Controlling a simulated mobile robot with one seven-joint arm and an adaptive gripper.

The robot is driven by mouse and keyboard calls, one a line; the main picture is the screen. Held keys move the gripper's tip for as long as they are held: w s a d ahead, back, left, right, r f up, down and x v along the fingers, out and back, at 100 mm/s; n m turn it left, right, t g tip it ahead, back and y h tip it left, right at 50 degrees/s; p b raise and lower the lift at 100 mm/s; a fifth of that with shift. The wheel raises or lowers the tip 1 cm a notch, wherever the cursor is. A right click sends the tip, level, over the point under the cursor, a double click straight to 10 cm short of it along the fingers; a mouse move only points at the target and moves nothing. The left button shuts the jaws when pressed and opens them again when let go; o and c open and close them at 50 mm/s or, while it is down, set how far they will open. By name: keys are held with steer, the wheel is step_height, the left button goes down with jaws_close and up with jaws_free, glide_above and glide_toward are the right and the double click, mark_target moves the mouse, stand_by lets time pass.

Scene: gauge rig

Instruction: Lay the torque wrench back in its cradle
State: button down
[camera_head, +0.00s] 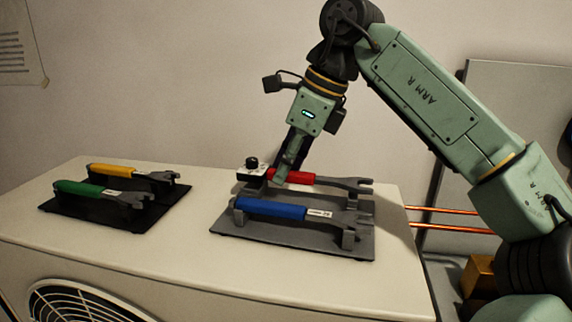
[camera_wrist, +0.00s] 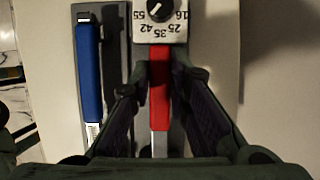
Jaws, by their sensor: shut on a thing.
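The torque wrench has a red handle (camera_head: 297,177), a grey open-ended jaw (camera_head: 352,184) to the right and a white dial block (camera_head: 252,171) with a black knob at its left end. In the wrist view the red handle (camera_wrist: 160,100) runs between my fingers and the numbered dial block (camera_wrist: 160,22) lies beyond them. My gripper (camera_head: 280,178) points down and is shut on the red handle near the dial. The wrench is level over the rear of the grey cradle (camera_head: 290,247). I cannot tell whether it rests on the supports.
A blue-handled wrench (camera_head: 270,209) lies in the front of the same cradle, close beside the red one. A black cradle (camera_head: 95,208) at the left holds a green (camera_head: 90,189) and a yellow wrench (camera_head: 113,171). The white top (camera_head: 185,235) between the cradles is clear. Copper pipes (camera_head: 455,227) run at the right.

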steer(key=shift+f+b, duration=0.45)
steer(key=shift+f, duration=0.3)
steer(key=c, duration=1.4)
jaws_free()
steer(key=shift+c, duration=0.2)
steer(key=v, duration=1.2)
